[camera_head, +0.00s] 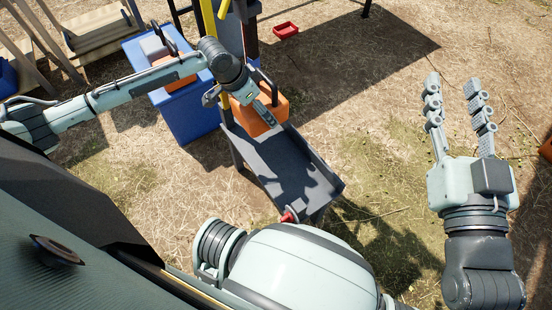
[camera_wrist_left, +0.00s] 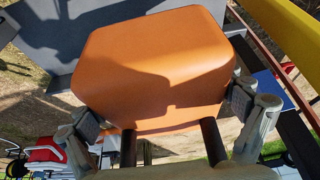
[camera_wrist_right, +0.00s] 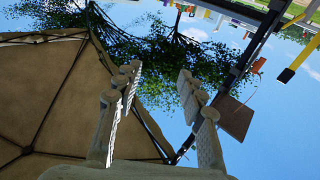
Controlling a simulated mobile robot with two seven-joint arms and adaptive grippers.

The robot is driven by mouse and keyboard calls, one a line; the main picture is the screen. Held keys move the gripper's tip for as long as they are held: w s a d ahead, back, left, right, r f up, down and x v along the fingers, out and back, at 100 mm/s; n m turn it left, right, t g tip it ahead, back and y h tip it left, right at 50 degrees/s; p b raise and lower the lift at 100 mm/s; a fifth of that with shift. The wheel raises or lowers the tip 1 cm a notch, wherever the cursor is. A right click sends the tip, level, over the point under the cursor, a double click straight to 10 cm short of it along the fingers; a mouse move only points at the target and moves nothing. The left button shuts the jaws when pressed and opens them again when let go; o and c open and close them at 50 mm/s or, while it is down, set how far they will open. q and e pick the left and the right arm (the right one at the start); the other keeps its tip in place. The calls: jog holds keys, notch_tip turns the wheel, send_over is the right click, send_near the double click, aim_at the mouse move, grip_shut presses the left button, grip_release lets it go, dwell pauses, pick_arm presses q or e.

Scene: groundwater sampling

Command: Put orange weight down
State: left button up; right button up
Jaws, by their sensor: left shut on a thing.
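The orange weight (camera_head: 262,112) is a rounded block at the upper end of a dark grey tray-like shelf (camera_head: 290,168) in the head view. My left gripper (camera_head: 262,104) is shut on it. In the left wrist view the orange weight (camera_wrist_left: 160,65) fills the middle, with the finger pads of my left gripper (camera_wrist_left: 165,115) at its two sides. The grey surface shows beyond it; whether the weight touches it I cannot tell. My right gripper (camera_head: 460,100) is open and empty over the ground at the right, and its spread fingers (camera_wrist_right: 160,95) show against sky in the right wrist view.
A blue box (camera_head: 190,112) with an orange thing (camera_head: 178,78) and a grey thing on top stands left of the shelf. A yellow post (camera_head: 209,20) rises behind the weight. A small red tray (camera_head: 285,30) lies on the ground. The lower shelf is bare.

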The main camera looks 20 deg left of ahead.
aim_at(262, 138)
pick_arm(q)
jog(key=f, duration=0.2)
jog(key=f+b, duration=0.1)
jog(key=shift+w+a, duration=0.2)
jog(key=shift+w, duration=0.05)
notch_tip(262, 138, down, 2)
jog(key=shift+f+b, duration=0.25)
jog(key=shift+b, duration=0.1)
jog(key=shift+f+b, duration=0.6)
jog(key=shift+f, duration=1.6)
pick_arm(e)
jog(key=s+r+t+y, duration=0.2)
jog(key=r+t, duration=0.3)
jog(key=r, duration=0.3)
jog(key=shift+s+d+r+t, duration=0.3)
jog(key=shift+s+d, duration=0.05)
jog(key=shift+s, duration=0.35)
pick_arm(q)
jog(key=shift+f, duration=0.1)
jog(key=o, duration=1.5)
jog(key=shift+s+f, duration=0.1)
jog(key=shift+f, duration=0.1)
jog(key=shift+o, duration=0.2)
